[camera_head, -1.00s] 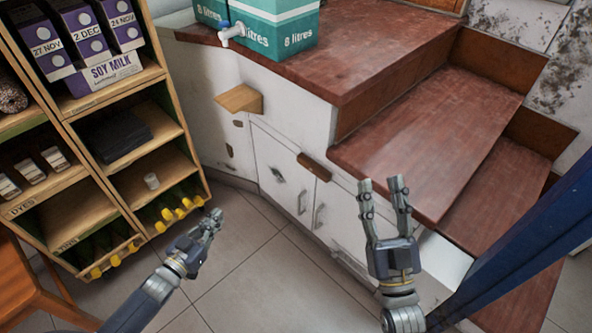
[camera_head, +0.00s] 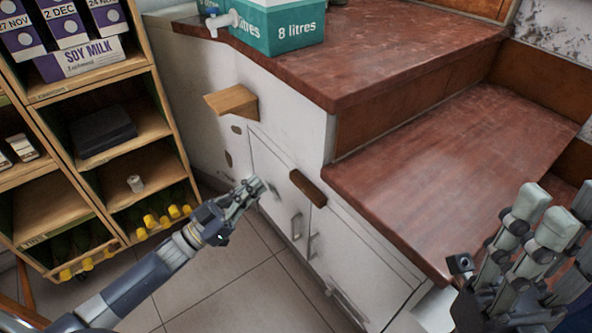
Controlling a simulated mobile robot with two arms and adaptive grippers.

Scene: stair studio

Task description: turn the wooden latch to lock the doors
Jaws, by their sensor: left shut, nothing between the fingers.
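The wooden latch (camera_head: 308,188) is a dark brown bar near the top of the white cabinet doors, slanting down to the right in the picture. The left door (camera_head: 283,192) and the right door (camera_head: 335,250) have metal handles beside their seam. My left gripper (camera_head: 256,187) is shut and empty, in front of the left door and left of the latch, apart from the latch in the picture. It hides part of the left door. My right gripper (camera_head: 545,215) is large in the lower right foreground, far from the latch; its finger opening is unclear from this angle.
A wooden block (camera_head: 232,102) juts from the cabinet above the doors. The red-brown countertop (camera_head: 400,50) and stair treads (camera_head: 450,160) overhang on the right. A shelf unit (camera_head: 150,130) with bottles stands left. Tiled floor (camera_head: 235,290) is open below.

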